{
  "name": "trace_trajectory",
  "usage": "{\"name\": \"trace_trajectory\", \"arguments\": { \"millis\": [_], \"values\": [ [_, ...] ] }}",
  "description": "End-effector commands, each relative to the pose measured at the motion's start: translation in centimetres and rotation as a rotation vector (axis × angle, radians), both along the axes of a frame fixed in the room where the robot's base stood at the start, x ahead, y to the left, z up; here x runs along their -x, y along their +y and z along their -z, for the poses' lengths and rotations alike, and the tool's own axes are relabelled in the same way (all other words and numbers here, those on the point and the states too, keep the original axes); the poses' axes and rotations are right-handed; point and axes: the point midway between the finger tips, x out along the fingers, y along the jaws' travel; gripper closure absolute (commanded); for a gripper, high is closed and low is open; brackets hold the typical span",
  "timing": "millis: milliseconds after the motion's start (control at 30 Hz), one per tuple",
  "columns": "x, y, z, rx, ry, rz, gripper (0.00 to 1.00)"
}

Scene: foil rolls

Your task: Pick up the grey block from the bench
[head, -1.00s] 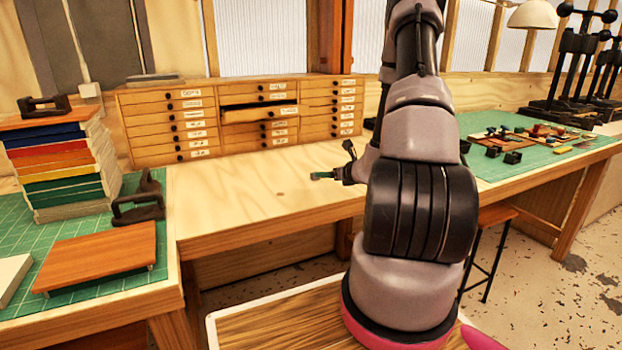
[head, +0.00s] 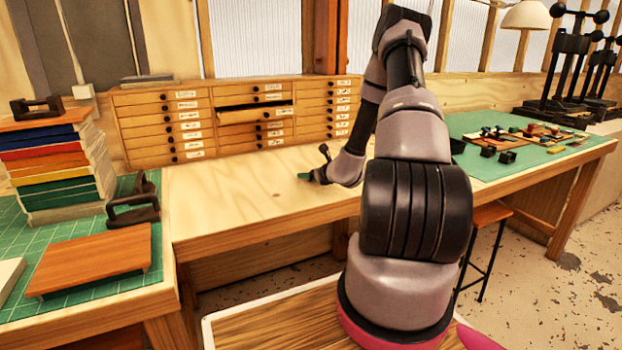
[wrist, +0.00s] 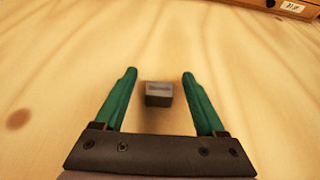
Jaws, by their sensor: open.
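The grey block (wrist: 159,96) sits on the pale wooden bench in the wrist view. It appears between the two green fingers of my gripper (wrist: 159,75), with bare wood showing on both sides, so neither finger touches it. How far the fingertips are above the bench is hard to tell. My gripper is open and empty. In the head view my gripper (head: 305,177) is low over the middle of the bench (head: 230,205). I cannot make out the block in that view.
A drawer cabinet (head: 190,125) stands along the back of the bench, with one drawer partly open. A stack of books (head: 65,170) and a wooden board (head: 95,260) are on the left mat. Small tools lie on the right mat (head: 480,165). The bench around the block is clear.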

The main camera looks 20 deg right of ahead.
Motion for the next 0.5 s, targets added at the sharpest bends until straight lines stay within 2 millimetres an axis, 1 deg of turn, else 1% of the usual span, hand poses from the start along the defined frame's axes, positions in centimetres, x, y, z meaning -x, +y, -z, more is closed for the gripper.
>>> {"name": "trace_trajectory", "arguments": {
  "millis": [67, 100, 167, 200, 267, 300, 500],
  "values": [
    [0.02, 0.00, -0.02, 0.000, 0.000, 0.000, 0.28],
    [0.02, -0.01, -0.02, 0.000, 0.000, 0.000, 0.31],
    [0.03, 0.00, -0.03, 0.000, 0.000, 0.000, 0.54],
    [0.03, -0.01, -0.03, 0.000, 0.000, 0.000, 0.70],
    [0.03, -0.01, -0.03, 0.001, 0.000, 0.000, 0.93],
    [0.04, -0.01, -0.04, 0.000, 0.000, 0.000, 1.00],
    [0.03, -0.01, -0.07, 0.001, -0.001, 0.000, 1.00]
  ]
}}
